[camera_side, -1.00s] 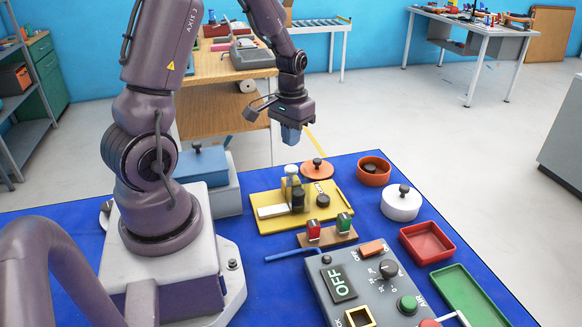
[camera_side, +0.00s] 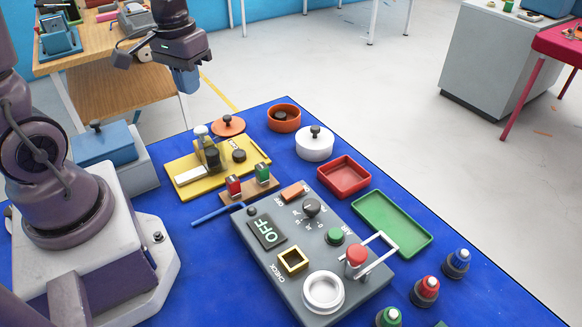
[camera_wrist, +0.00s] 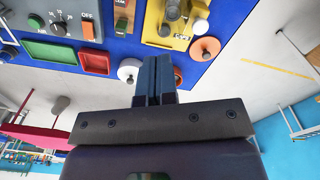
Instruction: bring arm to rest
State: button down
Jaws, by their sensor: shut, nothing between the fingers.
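My gripper (camera_side: 186,80) hangs in the air at the upper left of the side view, fingers pointing down. It is beyond the far edge of the blue table and above the floor. Its blue fingers are shut with nothing between them; they also show closed together in the wrist view (camera_wrist: 154,78). My gripper touches nothing. In the wrist view the fingers hide part of the orange round pot.
The blue table (camera_side: 215,287) holds a grey control panel (camera_side: 267,257), a yellow fixture (camera_side: 185,184), a white lidded pot (camera_side: 314,146), a red tray (camera_side: 343,176) and a green tray (camera_side: 392,224). A wooden bench (camera_side: 100,50) stands behind my gripper.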

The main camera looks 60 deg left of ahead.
jog(key=s+d+r+m+t, duration=0.5)
jog(key=d+r, duration=0.6)
jog(key=d, duration=0.1)
jog(key=shift+r, duration=0.15)
